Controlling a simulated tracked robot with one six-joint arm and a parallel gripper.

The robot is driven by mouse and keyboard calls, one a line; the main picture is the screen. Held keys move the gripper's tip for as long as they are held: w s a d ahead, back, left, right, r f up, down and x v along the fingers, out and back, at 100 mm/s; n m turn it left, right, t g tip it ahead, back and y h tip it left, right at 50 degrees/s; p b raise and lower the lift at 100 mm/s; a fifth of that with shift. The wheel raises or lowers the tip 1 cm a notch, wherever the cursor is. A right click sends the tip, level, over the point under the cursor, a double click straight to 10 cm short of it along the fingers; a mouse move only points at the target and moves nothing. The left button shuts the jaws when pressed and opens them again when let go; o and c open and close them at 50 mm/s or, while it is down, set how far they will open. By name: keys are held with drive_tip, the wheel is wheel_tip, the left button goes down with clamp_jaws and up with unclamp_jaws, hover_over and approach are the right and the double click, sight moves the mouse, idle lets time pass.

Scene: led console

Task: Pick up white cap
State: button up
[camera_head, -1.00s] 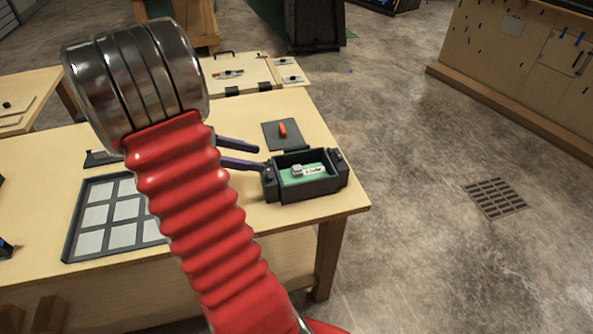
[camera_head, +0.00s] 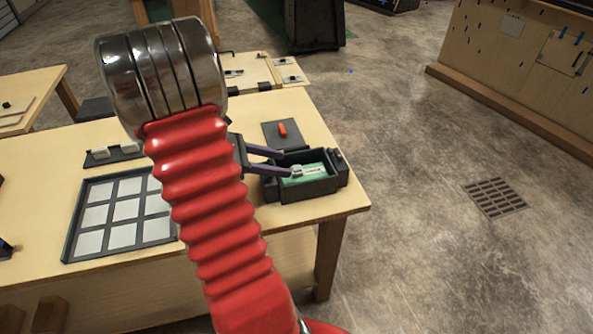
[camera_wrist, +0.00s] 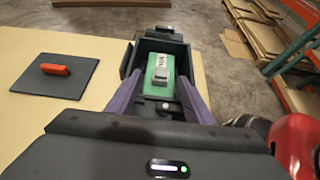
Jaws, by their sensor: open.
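A small pale grey-white cap (camera_head: 297,173) sits on a green board (camera_wrist: 152,88) inside a black open box (camera_head: 325,186) at the table's right end. In the wrist view the cap (camera_wrist: 160,76) lies between my two purple fingers, next to a white printed label (camera_wrist: 163,61). My gripper (camera_head: 287,163) is open, with its fingers reaching over the box's left side. The fingertips are close to the cap, one on each side; I cannot tell whether they touch it.
A dark pad with an orange-red piece (camera_head: 282,129) lies behind the box. A black-framed tray of pale squares (camera_head: 122,212) and a dark rack with white pieces (camera_head: 115,155) are to the left. The table's right edge is close to the box.

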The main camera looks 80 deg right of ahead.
sight(294, 167)
drive_tip(key=shift+x, duration=2.35)
drive_tip(key=shift+a+f, duration=0.15)
drive_tip(key=shift+c, duration=0.5)
drive_tip(key=c, duration=1)
wheel_tip(294, 167, up, 10)
drive_tip(key=shift+r, duration=0.1)
